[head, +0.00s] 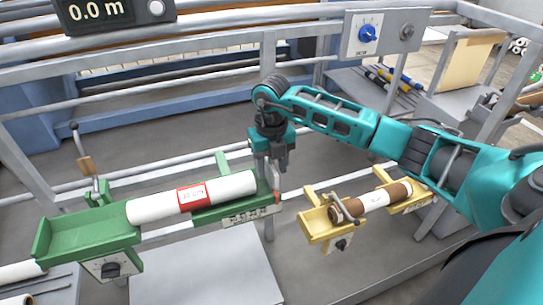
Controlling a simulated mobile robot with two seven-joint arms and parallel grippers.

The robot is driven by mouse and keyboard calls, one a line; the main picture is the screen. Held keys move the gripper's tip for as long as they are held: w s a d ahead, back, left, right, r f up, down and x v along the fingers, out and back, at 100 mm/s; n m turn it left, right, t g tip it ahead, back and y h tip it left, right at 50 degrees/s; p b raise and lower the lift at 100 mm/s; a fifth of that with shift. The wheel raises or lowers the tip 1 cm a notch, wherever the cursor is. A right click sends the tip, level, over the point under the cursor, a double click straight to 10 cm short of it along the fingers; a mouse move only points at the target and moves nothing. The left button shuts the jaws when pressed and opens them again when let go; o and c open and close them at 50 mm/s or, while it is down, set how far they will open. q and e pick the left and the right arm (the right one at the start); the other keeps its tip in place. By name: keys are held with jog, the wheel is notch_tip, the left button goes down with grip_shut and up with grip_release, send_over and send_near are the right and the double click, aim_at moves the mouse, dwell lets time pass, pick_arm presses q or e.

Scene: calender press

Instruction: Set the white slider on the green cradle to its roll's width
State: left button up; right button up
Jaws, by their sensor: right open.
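The green cradle (95,238) stands at the left and holds a white roll (233,187) with a red-edged label (193,197). A pale scale strip with dark marks (246,215) runs along the cradle's front right side, with a small red mark (278,197) at its right end. My right gripper (274,172) points down at the roll's right end and is open. Its fingers cover the cradle's right end, so I cannot make out the white slider or tell whether the fingers touch it. My left gripper is not in view.
A yellow cradle (318,228) with a brown and white roll (374,201) is right of the green one. A blue-knobbed panel (368,34) is on the rail. A grey plate (210,272) lies below.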

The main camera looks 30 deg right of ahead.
jog(key=shift+f, duration=0.1)
grip_shut()
dwell(0.4)
